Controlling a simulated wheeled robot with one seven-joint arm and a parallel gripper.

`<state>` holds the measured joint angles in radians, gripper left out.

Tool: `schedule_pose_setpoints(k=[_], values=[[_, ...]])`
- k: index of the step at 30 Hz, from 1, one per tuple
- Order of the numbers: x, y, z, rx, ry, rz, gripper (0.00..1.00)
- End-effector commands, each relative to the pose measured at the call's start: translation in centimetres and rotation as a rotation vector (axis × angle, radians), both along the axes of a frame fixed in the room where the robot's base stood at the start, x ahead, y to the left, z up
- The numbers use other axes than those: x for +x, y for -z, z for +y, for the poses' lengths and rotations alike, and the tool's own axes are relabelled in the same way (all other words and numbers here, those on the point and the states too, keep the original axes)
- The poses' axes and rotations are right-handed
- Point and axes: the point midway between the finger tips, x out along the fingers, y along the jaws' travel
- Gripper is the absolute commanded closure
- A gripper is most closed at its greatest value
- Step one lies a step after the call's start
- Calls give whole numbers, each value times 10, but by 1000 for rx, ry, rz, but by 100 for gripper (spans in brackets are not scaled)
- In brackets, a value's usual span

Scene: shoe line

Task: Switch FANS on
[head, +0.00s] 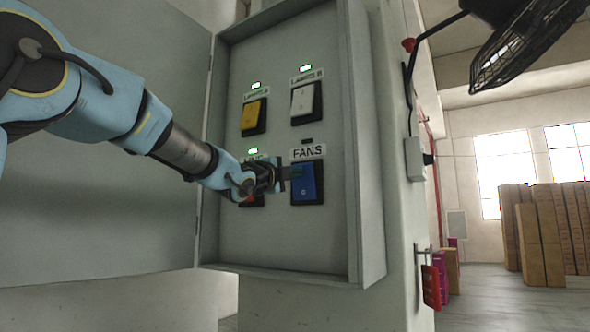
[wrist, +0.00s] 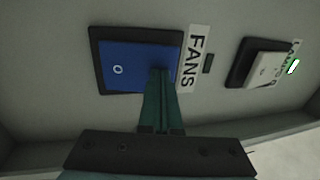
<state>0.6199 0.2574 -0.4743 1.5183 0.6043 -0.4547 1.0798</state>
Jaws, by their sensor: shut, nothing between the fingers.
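The FANS switch (head: 308,184) is a blue rocker in a black frame at the lower right of the open panel box. Its label reads FANS, and the small lamp (head: 307,141) above the label is dark. In the wrist view the blue rocker (wrist: 125,68) shows a white circle mark at its left part. My gripper (head: 288,173) is shut and empty. In the wrist view its fingertips (wrist: 160,75) reach the rocker's end beside the label; they appear to touch it or be very near. The fingers hide a little of the rocker.
A yellow switch (head: 254,115) and a white switch (head: 304,101) sit above, both with lit green lamps. A red switch (head: 251,199) is mostly hidden behind my gripper, its lamp lit. The box door (head: 110,210) stands open at left. A caged fan (head: 525,40) hangs upper right.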

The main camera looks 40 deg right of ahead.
Motion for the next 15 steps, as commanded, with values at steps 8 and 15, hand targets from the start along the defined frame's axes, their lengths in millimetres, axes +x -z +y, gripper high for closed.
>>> schedule_pose_setpoints(k=[8,15], values=[[0,0,0,0,0,0,100],[0,-5,0,26,0,8,100]])
